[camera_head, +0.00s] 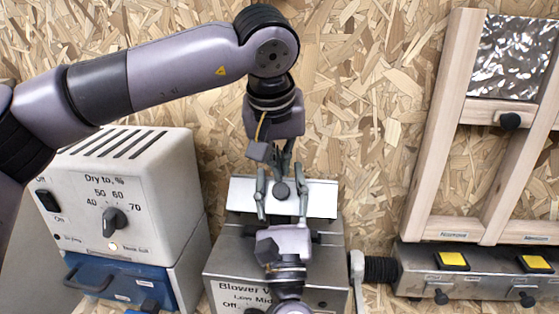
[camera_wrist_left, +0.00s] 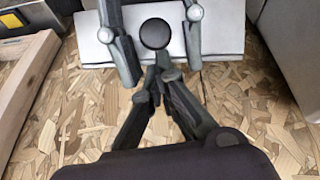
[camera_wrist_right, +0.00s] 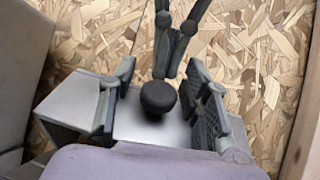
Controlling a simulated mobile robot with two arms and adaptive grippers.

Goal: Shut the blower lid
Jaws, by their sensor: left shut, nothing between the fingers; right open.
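The blower lid (camera_head: 240,197) is a pale metal panel raised at the back of the blower box (camera_head: 225,262), with a round black knob (camera_head: 282,190) on it. Its exact tilt is hard to tell. My right gripper (camera_head: 283,178) reaches in from the front, open, with one finger on each side of the knob; whether they touch it is unclear. My left gripper (camera_head: 282,168) points down from above, shut and empty, its tips close to the knob. In the left wrist view the knob (camera_wrist_left: 154,34) is just beyond those tips. The right wrist view shows the knob (camera_wrist_right: 158,97) between the right fingers.
A white dryer unit (camera_head: 150,165) with a dial and a blue drawer (camera_head: 110,285) stands on the left. On the right are a wooden frame (camera_head: 435,150) and a metal box with yellow buttons (camera_head: 453,260). A chipboard wall (camera_head: 365,90) stands close behind.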

